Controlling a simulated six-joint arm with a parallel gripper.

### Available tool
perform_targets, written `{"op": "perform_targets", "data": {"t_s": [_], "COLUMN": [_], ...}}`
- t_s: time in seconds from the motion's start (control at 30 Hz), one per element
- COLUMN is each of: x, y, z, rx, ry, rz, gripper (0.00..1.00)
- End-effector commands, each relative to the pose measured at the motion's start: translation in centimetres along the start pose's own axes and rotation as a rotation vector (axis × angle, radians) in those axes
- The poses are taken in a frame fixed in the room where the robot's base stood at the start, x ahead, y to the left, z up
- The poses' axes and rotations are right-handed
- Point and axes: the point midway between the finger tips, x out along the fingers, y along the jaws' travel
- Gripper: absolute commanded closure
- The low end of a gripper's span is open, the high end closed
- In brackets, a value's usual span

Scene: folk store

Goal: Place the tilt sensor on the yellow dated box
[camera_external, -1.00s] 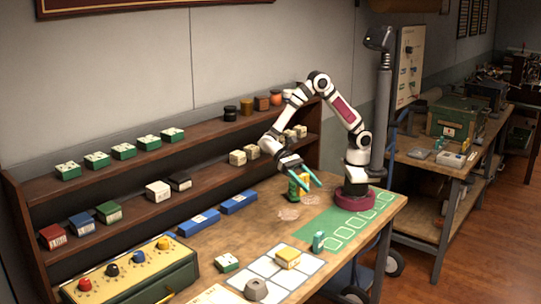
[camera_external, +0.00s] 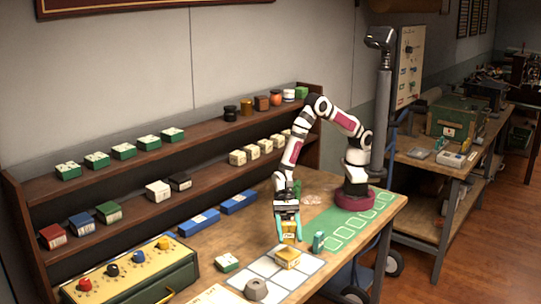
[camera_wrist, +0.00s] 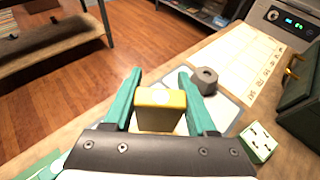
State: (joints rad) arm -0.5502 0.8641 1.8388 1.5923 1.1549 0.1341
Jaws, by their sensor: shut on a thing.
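My gripper (camera_external: 289,238) points down and is shut on a small yellow block, apparently the tilt sensor (camera_external: 289,228). In the wrist view the block (camera_wrist: 161,118) sits between the teal fingers, with a yellow top edge and a tan face. The yellow dated box (camera_external: 288,257) lies on the white gridded mat, just below and in front of the fingertips. The held block looks above or just behind this box; I cannot tell whether they touch. In the wrist view the dated box is mostly or wholly hidden behind the held block.
A grey hex nut (camera_external: 256,289) and a green-and-white box (camera_external: 227,262) are near the gridded mat (camera_external: 262,268). A teal upright piece (camera_external: 318,242) stands close on the right. A control box with knobs (camera_external: 140,275) is at the left. Shelves line the wall.

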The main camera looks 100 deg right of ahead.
Motion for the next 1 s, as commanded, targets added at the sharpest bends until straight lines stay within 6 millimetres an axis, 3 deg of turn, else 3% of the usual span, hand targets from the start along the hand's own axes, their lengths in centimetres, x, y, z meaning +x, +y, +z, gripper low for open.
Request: {"op": "perform_targets", "data": {"t_s": [0.17, 0.5, 0.53, 0.6, 0.7, 1.0], "x": [1.3, 1.4, 1.4, 1.4, 1.4, 1.2], "y": [0.0, 0.0, 0.0, 0.0, 0.0, 0.0], "z": [-3.0, -3.5, -3.5, -3.5, -3.5, -3.1], "rx": [0.003, 0.001, 0.001, 0.000, 0.000, -0.001], "ry": [0.001, 0.000, 0.000, 0.000, 0.000, -0.001], "rz": [0.000, 0.000, 0.000, 0.000, 0.000, 0.000], "gripper": [1.00, 1.00, 0.41, 0.29, 0.13, 0.13]}}
